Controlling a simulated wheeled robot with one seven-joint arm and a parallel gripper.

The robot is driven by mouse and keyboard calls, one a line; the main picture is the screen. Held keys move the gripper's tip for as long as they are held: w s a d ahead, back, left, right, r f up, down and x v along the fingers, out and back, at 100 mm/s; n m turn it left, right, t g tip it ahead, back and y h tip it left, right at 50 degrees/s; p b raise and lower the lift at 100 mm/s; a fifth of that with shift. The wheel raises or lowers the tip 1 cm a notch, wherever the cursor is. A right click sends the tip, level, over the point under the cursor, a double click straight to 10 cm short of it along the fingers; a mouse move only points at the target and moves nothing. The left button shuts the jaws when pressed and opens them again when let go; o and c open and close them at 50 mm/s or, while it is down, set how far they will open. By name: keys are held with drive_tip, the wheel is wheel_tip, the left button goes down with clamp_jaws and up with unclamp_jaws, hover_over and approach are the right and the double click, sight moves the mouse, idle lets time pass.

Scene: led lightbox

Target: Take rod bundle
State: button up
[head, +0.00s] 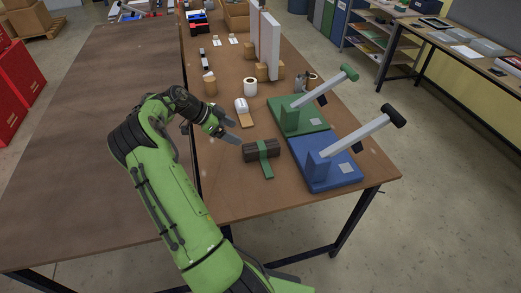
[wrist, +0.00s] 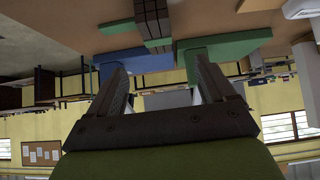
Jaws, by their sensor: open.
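The rod bundle (head: 262,150) is a short dark-brown bundle with a green strap around its middle. It lies on the brown table near the front edge, and the strap's tail (head: 267,170) hangs toward the front. In the wrist view, which looks upside down, the dark bundle (wrist: 152,22) shows at the top centre, partly cut off. My gripper (head: 231,131) is open and empty, to the left of the bundle and apart from it. Its two fingers (wrist: 160,68) also show in the wrist view, spread with nothing between them.
A blue-based lever press (head: 333,178) stands right of the bundle, with a green-based one (head: 300,122) behind it. A white mouse-like item (head: 241,105), a tape roll (head: 250,87) and upright white panels (head: 270,47) are farther back. The left table (head: 90,130) is mostly clear.

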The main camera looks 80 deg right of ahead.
sight(260, 145)
drive_tip(key=x, duration=1.6)
drive_tip(key=shift+s+a+b, duration=0.15)
drive_tip(key=shift+b, duration=0.25)
drive_tip(key=shift+a+r, duration=0.1)
drive_tip(key=shift+c, duration=1)
clamp_jaws()
